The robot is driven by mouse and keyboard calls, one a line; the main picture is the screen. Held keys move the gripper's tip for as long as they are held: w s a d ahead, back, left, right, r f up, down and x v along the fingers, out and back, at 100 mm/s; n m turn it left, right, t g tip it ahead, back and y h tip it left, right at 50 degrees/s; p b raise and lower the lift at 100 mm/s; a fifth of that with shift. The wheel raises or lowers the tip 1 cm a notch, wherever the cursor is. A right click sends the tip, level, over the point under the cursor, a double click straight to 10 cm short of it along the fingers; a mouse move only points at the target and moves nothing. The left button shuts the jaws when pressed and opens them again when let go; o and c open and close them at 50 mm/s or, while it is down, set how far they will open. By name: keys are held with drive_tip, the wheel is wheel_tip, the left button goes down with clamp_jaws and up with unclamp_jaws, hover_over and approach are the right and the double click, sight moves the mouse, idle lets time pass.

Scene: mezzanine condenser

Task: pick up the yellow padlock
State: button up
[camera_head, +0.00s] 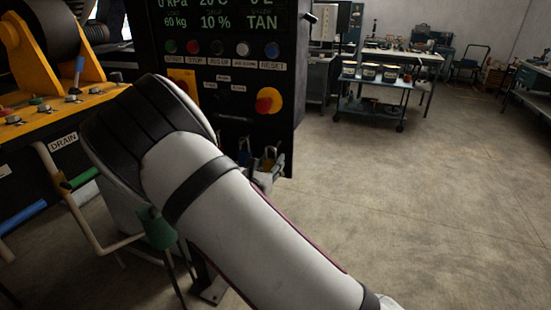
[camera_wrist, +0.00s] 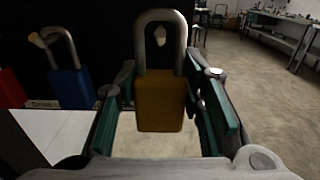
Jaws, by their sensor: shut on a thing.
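The yellow padlock (camera_wrist: 160,103) is in the middle of the wrist view, upright, with its grey shackle at the top. My gripper (camera_wrist: 163,108) has its two green-padded fingers on either side of the padlock's body and is shut on it. A pale peg end shows inside the shackle loop; I cannot tell whether the shackle still hangs on it. In the head view the yellow padlock (camera_head: 268,158) is a small shape at the foot of the black panel, and my arm hides much of the gripper.
A blue padlock (camera_wrist: 71,88) hangs left of the yellow one, and part of a red padlock (camera_wrist: 10,88) shows at the far left. The black control panel (camera_head: 222,110) with buttons stands close behind. A cart (camera_head: 372,97) stands farther back; open floor (camera_head: 430,190) lies to the right.

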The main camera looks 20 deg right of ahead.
drive_tip(key=v, duration=1.3)
drive_tip(key=shift+s+a+r, duration=0.1)
drive_tip(key=shift+s+r, duration=0.05)
drive_tip(key=shift+r+p, duration=0.4)
drive_tip(key=shift+r, duration=0.35)
drive_tip(key=p+v, duration=0.3)
drive_tip(key=v, duration=0.4)
drive_tip(key=shift+s+r, duration=0.2)
drive_tip(key=shift+a, duration=0.1)
idle(1.0)
